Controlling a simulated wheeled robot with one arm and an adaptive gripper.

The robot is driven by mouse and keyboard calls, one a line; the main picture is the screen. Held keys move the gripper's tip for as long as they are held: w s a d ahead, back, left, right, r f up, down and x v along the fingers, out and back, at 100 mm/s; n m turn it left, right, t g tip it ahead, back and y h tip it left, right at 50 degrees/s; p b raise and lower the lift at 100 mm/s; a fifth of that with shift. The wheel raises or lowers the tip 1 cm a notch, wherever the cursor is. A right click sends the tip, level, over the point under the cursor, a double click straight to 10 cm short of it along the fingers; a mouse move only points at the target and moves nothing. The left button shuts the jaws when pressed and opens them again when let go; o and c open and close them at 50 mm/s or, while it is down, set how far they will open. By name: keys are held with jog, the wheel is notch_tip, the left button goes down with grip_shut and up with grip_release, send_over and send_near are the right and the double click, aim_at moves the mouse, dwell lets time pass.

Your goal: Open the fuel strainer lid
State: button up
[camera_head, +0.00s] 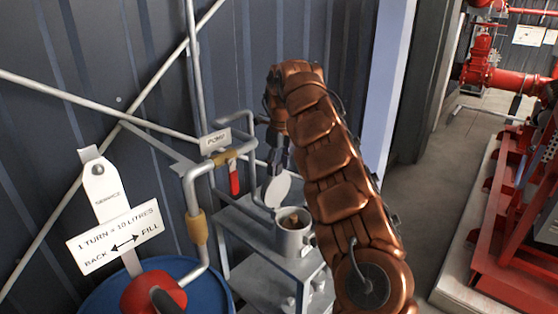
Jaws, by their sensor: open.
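The fuel strainer (293,240) is a pale grey cup on a grey metal stand, right of the pipes. Its top is uncovered and a brownish inside shows. A pale round lid (278,192) stands tilted up at the strainer's back left edge. My gripper (279,162) is a small dark shape just above and behind the lid, at the end of my copper-coloured arm. It is open; its fingers are partly hidden, and I cannot tell whether they touch the lid.
Grey pipes with a red-handled valve (235,180) and a "PUMP" sign (215,141) stand left of the strainer. A blue drum (105,298) with a red hand pump (152,293) is at lower left. Red machinery (520,220) stands at right, with clear floor (445,185) between.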

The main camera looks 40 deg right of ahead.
jog(key=shift+s+a+r, duration=0.1)
jog(key=shift+s+r, duration=0.05)
jog(key=shift+r, duration=3.3)
jog(key=shift+s+r, duration=0.15)
jog(key=shift+r, duration=0.05)
